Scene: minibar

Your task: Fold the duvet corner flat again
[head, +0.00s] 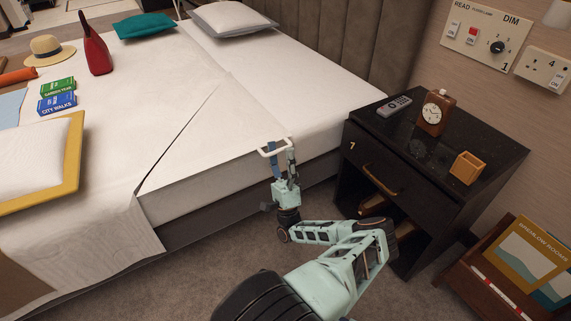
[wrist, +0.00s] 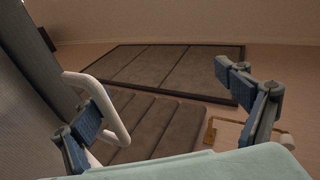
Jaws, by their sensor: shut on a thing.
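The white duvet (head: 205,131) covers much of the bed. Its turned part reaches the near bed edge, and a dark slanting line marks an edge or gap to the left. A white loop handle (head: 272,149) is at the corner by my gripper (head: 285,165). In the wrist view the loop handle (wrist: 112,108) is at the left finger of my gripper (wrist: 165,110). My gripper is shut on the handle, though the fingers look spread in that view. The exact contact is partly hidden.
A pillow (head: 232,18), books (head: 57,96) and a red bag (head: 96,50) lie on the bed. Carpet (head: 215,230) is clear in front.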

